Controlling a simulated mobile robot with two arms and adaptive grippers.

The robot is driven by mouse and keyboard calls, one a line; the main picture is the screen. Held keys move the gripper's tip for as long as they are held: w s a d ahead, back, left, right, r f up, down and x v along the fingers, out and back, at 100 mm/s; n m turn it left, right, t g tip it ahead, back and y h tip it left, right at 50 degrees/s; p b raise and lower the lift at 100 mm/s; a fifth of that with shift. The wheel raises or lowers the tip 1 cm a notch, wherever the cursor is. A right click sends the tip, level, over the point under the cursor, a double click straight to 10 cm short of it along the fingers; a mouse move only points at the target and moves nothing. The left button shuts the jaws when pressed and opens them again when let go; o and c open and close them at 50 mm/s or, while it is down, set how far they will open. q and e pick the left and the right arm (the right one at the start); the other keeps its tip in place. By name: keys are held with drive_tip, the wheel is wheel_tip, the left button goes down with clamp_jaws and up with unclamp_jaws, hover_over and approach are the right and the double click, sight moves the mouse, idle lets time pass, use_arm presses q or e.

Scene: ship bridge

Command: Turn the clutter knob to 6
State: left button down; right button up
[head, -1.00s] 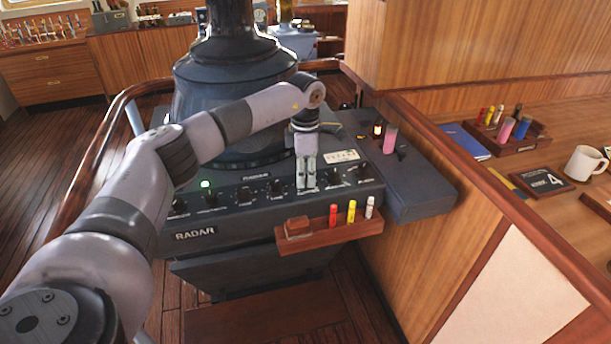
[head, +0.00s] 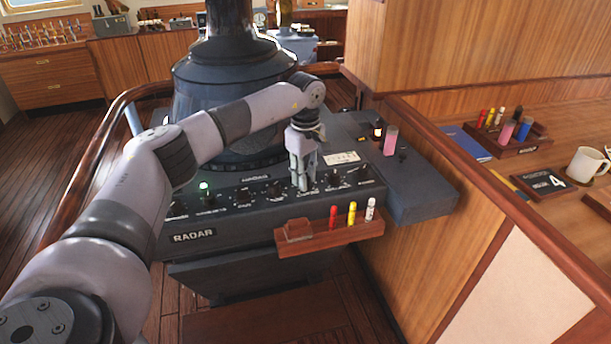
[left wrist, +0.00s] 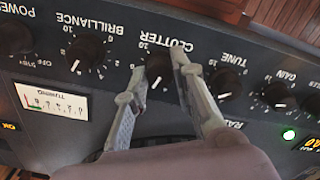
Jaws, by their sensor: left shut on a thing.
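The radar panel (head: 225,222) has a row of black knobs and a green lamp at its left. My left gripper (head: 303,187) reaches down onto this row from above, and its fingers hide the clutter knob in the head view. In the left wrist view the clutter knob (left wrist: 158,67) sits between the fingertips of my left gripper (left wrist: 160,66), under the upside-down label CLUTTER. The gripper is shut on this knob. The knob's white mark points toward the bottom of that view; the number it meets cannot be read. My right gripper is not in view.
Beside the clutter knob are the brilliance knob (left wrist: 86,53) and the tune knob (left wrist: 225,83), close to the fingers. A wooden rack (head: 292,240) with colored markers juts from the panel's front. A pink cylinder (head: 390,141) stands on the console's right side.

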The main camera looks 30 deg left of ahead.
use_arm(q)
drive_tip(key=shift+m, duration=0.8)
drive_tip(key=c, duration=1.3)
unclamp_jaws()
drive_tip(key=shift+c, duration=0.2)
wheel_tip(320, 180, up, 12)
